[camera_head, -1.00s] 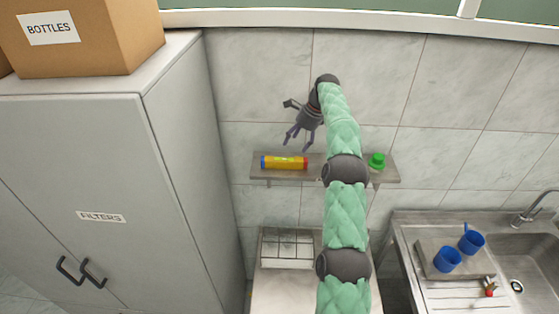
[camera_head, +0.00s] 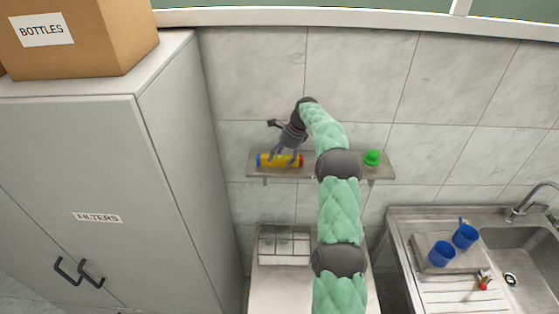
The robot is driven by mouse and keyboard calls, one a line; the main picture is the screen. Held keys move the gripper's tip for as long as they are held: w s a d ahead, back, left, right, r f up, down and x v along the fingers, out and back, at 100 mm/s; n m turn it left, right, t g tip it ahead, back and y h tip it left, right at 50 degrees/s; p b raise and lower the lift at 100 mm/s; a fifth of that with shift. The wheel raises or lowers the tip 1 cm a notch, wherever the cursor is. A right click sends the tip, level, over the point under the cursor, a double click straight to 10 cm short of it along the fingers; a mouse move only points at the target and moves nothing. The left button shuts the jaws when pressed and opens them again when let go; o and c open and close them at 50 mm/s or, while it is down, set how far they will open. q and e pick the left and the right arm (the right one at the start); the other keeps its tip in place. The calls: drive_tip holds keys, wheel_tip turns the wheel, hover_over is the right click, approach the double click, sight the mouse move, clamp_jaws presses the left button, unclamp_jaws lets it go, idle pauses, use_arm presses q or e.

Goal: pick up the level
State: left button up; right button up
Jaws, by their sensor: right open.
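The level (camera_head: 266,161) is a yellow bar with a blue end on the left and a red end on the right. It lies lengthwise on the wall shelf (camera_head: 313,173), towards the shelf's left side. My right gripper (camera_head: 282,157) is open, with its fingers pointing down at the level and hiding part of its middle. I cannot tell whether the fingers touch the level. My left gripper is not in view.
A green cap (camera_head: 372,157) sits on the shelf's right end, beyond my arm. A tall grey cabinet (camera_head: 180,150) stands at the left with a bottles box (camera_head: 90,40) on top. A compartment tray (camera_head: 284,246) is below.

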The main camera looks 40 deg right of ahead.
drive_tip(key=shift+s+r, duration=0.1)
drive_tip(key=shift+s, duration=0.1)
drive_tip(key=shift+c, duration=1.1)
drive_tip(key=c, duration=1.1)
drive_tip(key=shift+r, duration=0.1)
drive_tip(key=shift+c, duration=0.2)
